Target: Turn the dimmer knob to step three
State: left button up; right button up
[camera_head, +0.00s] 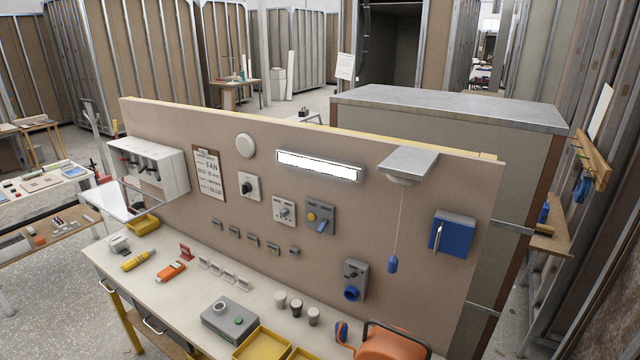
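Two light plates with knobs are on the upright brown board. I cannot tell for sure which one is the dimmer, and the step marks are too small to read. A lit white strip lamp (318,166) is on the board above them. Neither of my grippers is in view.
The board also carries a grey box with a yellow button and blue lever (320,216), a blue socket (351,293), a pull cord (399,225) and a blue box (451,233). The bench (180,296) below holds a grey button box (229,320), yellow trays (262,344) and an orange reel (391,343).

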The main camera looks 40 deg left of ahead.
aim_at(246, 187)
jog(key=u, duration=1.95)
